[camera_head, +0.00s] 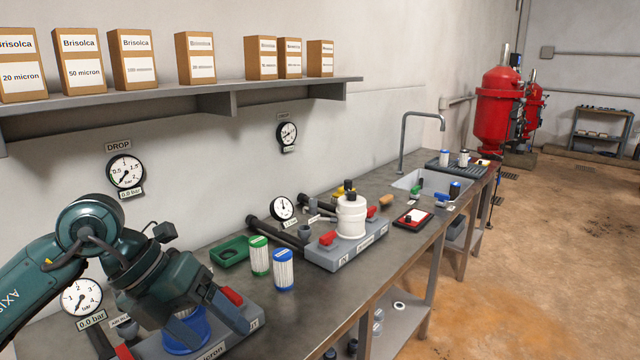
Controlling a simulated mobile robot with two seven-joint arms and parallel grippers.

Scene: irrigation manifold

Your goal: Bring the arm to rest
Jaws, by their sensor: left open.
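My left arm comes in from the left, and its dark teal gripper (212,312) points down over the near grey filter base. It is open. One finger shows at the right side of a blue ring or cup (186,334) on that base; the other finger is mostly hidden by the gripper body. A white part shows just above the blue one. I cannot tell whether the finger touches the blue part. A red valve handle (231,296) sits right behind the finger. My right gripper is not in view.
A green-topped cartridge (260,257) and a blue-topped cartridge (284,271) stand close right of the gripper, by a green tray (229,253). Farther back are a white filter housing (351,217) and a sink (430,179). A shelf (215,88) with boxes hangs above. Gauges line the wall.

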